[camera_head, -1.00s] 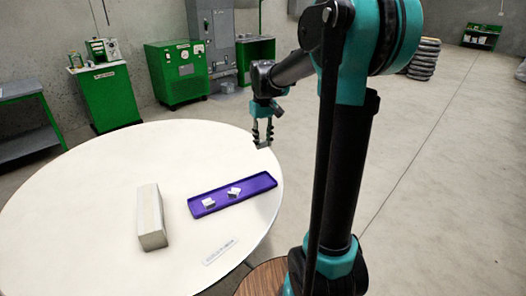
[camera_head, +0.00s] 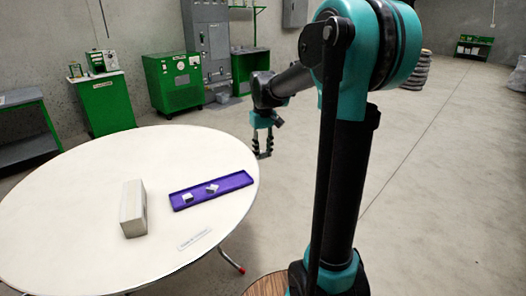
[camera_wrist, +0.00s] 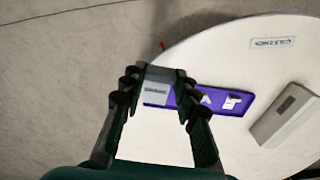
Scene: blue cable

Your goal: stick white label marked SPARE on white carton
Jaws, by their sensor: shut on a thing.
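The white carton (camera_head: 134,210) lies on the round white table, left of the purple tray. It shows at the right in the wrist view (camera_wrist: 287,117), with a dark patch on its face. My gripper (camera_head: 263,154) is beyond the table's right edge in the head view. In the wrist view my gripper (camera_wrist: 155,90) is shut on a small pale label piece (camera_wrist: 156,88) with dark print too small to read. I cannot tell whether it says SPARE.
The purple tray (camera_head: 178,207) holds two small white pieces (camera_head: 212,188). A printed strip (camera_head: 194,240) lies near the table's front edge, also in the wrist view (camera_wrist: 272,42). The table (camera_head: 70,225) is otherwise bare. Green cabinets (camera_head: 174,80) stand behind.

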